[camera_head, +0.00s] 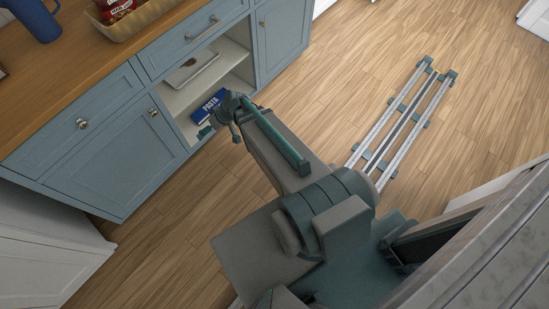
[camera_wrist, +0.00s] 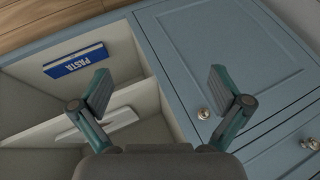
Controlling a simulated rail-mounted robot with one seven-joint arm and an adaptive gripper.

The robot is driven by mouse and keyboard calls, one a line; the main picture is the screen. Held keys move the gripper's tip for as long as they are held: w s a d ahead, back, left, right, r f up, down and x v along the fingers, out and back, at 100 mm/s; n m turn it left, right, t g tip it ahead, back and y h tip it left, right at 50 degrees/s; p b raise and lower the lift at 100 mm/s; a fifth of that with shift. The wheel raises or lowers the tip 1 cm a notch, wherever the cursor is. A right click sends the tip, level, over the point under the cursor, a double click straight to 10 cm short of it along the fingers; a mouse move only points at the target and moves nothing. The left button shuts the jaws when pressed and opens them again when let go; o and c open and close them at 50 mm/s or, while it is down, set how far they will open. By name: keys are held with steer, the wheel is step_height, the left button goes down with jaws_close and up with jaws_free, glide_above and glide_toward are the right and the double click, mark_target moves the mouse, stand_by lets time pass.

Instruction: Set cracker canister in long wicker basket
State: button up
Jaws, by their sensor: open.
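A tan wicker basket (camera_head: 150,15) stands on the wooden counter at the top left of the head view, cut by the frame edge. A red package with a light label (camera_head: 115,10) sits in it; I cannot tell whether it is the cracker canister. No other canister is identifiable. My gripper (camera_head: 222,114) is beside the open cabinet shelves, below counter level and away from the basket. In the wrist view my gripper (camera_wrist: 160,92) has its two fingers wide apart with nothing between them.
A blue PASTA box (camera_head: 209,105) lies in the open cabinet, also seen in the wrist view (camera_wrist: 76,62). A pale flat tray (camera_head: 193,72) lies on a shelf. A blue mug (camera_head: 34,18) stands on the wooden counter (camera_head: 60,75). Wooden floor (camera_head: 350,70) is open to the right.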

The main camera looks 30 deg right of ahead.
steer(key=s+d+f+g+h, duration=0.2)
steer(key=s+f+g, duration=0.1)
steer(key=s, duration=0.8)
steer(key=s+d+f+m+g+h, duration=0.1)
steer(key=s+f+g, duration=0.3)
steer(key=s, duration=0.8)
steer(key=s+d+f+m+g+h, duration=0.1)
steer(key=s+f, duration=0.5)
steer(key=s, duration=0.6)
steer(key=d+g+h, duration=0.1)
steer(key=d+g, duration=0.1)
steer(key=shift+s+f+g+h, duration=0.15)
steer(key=shift+f+g+h, duration=0.15)
steer(key=shift+h, duration=0.1)
steer(key=shift+r+p, duration=0.55)
steer(key=shift+r, duration=0.05)
